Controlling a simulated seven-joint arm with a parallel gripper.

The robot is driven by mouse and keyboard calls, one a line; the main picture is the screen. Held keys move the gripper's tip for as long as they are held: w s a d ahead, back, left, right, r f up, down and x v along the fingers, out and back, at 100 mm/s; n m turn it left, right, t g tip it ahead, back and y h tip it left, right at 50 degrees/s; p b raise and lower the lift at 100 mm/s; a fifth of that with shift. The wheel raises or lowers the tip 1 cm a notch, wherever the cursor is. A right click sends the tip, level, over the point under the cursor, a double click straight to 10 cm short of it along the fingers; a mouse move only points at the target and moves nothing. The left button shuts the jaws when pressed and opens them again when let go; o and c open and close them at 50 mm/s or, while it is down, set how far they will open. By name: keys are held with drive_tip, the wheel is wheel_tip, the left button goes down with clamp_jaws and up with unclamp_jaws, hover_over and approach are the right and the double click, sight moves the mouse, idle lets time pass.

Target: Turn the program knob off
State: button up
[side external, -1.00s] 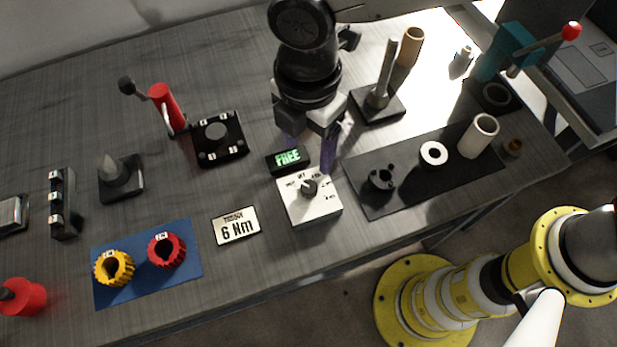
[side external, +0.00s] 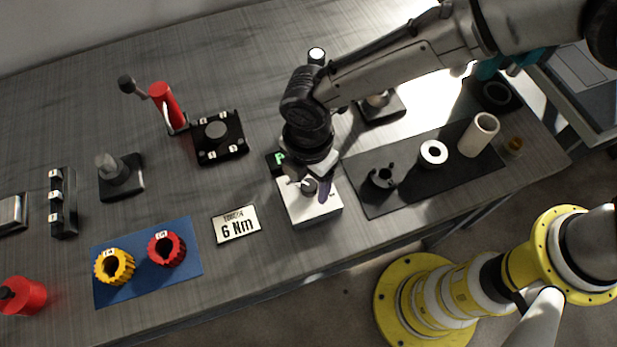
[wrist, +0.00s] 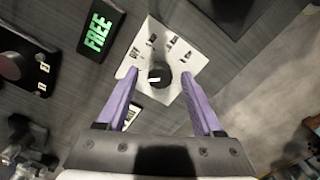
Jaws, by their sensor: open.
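The program knob (wrist: 158,75) is a dark round knob with a pale mark, on a white panel box (side external: 316,211) with printed position labels. In the wrist view the white panel (wrist: 190,55) shows labels around the knob, too small to read surely. My gripper (wrist: 160,80) is open, with one purple finger on each side of the knob. In the side view my gripper (side external: 309,188) is low over the panel, and the knob is partly hidden by it. I cannot tell whether the fingers touch the knob.
A 6 Nm sign (side external: 237,224) lies left of the box. A blue mat (side external: 193,236) holds yellow and red rings.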

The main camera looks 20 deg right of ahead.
clamp_jaws()
drive_tip(key=shift+m, duration=0.4)
drive_tip(key=m, duration=0.3)
drive_tip(key=shift+r+m, duration=0.1)
drive_tip(key=shift+m, duration=1.9)
unclamp_jaws()
